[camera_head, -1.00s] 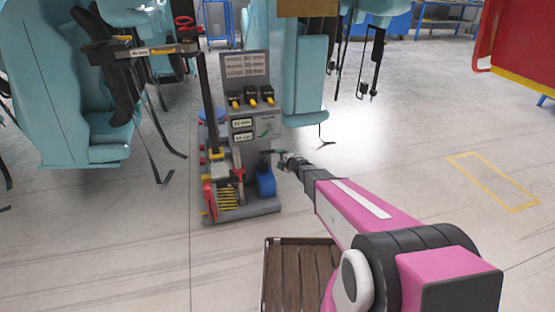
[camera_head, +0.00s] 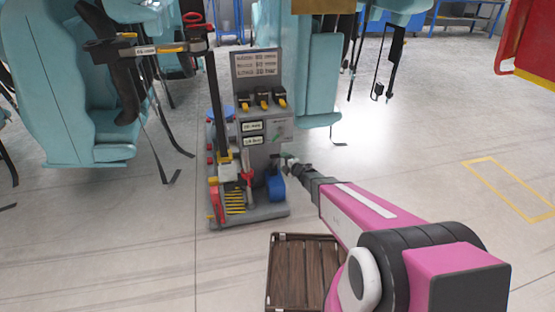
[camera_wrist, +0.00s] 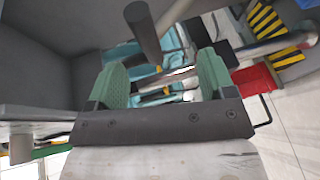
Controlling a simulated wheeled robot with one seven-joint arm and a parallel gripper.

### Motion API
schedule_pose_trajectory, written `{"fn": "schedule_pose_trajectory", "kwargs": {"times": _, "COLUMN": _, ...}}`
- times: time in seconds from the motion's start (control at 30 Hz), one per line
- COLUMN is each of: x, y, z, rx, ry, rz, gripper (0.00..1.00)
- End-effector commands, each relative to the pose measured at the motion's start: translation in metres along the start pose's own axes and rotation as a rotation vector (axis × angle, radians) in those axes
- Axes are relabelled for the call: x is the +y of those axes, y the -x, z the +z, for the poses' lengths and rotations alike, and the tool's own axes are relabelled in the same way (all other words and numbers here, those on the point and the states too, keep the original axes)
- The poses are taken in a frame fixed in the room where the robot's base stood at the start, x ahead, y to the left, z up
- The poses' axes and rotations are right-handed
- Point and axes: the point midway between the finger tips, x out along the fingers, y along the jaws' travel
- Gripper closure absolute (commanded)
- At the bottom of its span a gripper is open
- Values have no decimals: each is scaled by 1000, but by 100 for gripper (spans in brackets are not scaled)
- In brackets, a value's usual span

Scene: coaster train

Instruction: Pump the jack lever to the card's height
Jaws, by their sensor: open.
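The grey jack stand (camera_head: 262,215) stands on the floor, left of my gripper (camera_head: 285,162). A black post with yellow rises on its left side. A red-tipped lever-like part (camera_head: 247,177) shows low at its front, beside a blue cylinder (camera_head: 276,187). Two small label cards (camera_head: 251,126) are on the grey panel; their text is too small to read. In the wrist view my gripper (camera_wrist: 162,75) is open, with green finger pads apart. A dark round bar (camera_wrist: 146,32) shows just ahead between them; I cannot tell whether it is the lever or whether it touches.
A red block (camera_wrist: 257,79) and a yellow-black striped part (camera_wrist: 272,32) show right of the fingers. Teal coaster seats (camera_head: 75,110) hang on the left, another (camera_head: 318,80) behind the jack. A slatted wooden crate (camera_head: 305,238) lies in front. The floor at right is open.

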Motion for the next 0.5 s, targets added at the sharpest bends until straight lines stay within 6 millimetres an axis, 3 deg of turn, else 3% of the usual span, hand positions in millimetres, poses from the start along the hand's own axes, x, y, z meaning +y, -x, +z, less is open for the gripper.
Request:
{"fn": "schedule_pose_trajectory", "kwargs": {"times": 0.03, "x": -1, "y": -14, "z": 2, "rx": 1, "ry": 1, "rz": 0, "gripper": 24}}
{"fn": "schedule_pose_trajectory", "kwargs": {"times": 0.2, "x": 0, "y": -43, "z": 1, "rx": 1, "ry": 0, "rz": 1, "gripper": 24}}
{"fn": "schedule_pose_trajectory", "kwargs": {"times": 0.5, "x": 0, "y": -61, "z": 0, "rx": -1, "ry": -1, "rz": 0, "gripper": 24}}
